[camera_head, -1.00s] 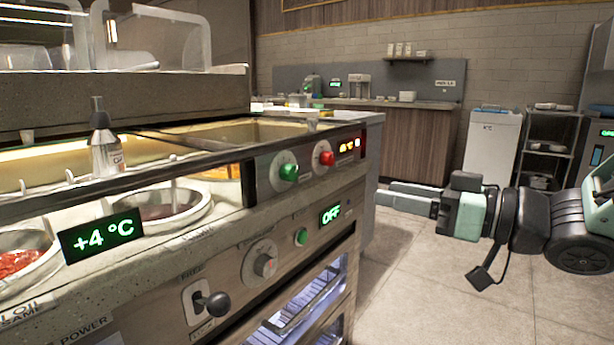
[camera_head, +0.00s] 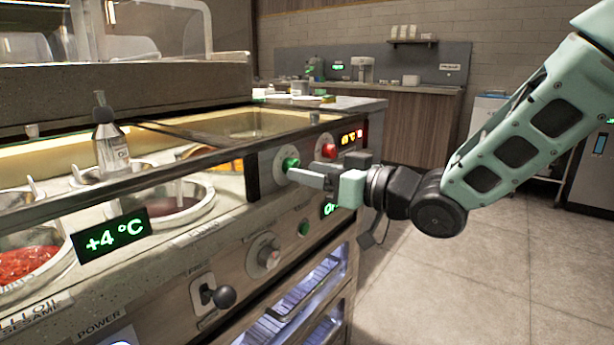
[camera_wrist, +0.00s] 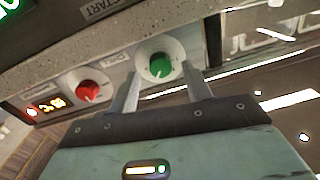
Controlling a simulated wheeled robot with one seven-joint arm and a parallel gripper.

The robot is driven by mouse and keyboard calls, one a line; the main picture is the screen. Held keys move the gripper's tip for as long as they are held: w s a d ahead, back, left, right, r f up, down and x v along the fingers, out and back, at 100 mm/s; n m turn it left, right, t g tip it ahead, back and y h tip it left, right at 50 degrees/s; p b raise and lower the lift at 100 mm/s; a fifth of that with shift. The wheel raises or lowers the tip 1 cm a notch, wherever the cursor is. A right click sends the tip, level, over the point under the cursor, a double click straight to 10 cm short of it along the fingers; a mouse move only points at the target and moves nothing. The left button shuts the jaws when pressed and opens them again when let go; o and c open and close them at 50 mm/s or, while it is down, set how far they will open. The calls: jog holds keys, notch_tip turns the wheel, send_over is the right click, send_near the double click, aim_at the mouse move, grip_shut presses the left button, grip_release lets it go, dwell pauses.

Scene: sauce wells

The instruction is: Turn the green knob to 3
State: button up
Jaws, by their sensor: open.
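The green knob (camera_head: 290,164) sits on a round pale dial on the counter's front panel. In the wrist view the green knob (camera_wrist: 160,66) has a white pointer line and lies between and just beyond my two fingertips. My gripper (camera_head: 298,172) is open in front of the knob, with a finger partly overlapping it in the head view. In the wrist view my gripper (camera_wrist: 162,75) has one finger on each side of the knob; I cannot tell whether they touch it. The dial's numbers are too small to read.
A red knob (camera_head: 328,145) is right of the green one, beside a small lit display (camera_head: 351,137). Below are a grey knob (camera_head: 269,257), a green button (camera_head: 304,228) and a black lever (camera_head: 222,296). A bottle (camera_head: 111,145) and sauce wells stand left. Floor at right is clear.

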jog(key=shift+w+a, duration=0.45)
jog(key=shift+a, duration=0.15)
jog(key=c, duration=1)
jog(key=shift+o, duration=0.2)
jog(key=shift+n+h+b, duration=0.3)
jog(key=shift+n+b, duration=2.05)
jog(key=shift+n, duration=1.35)
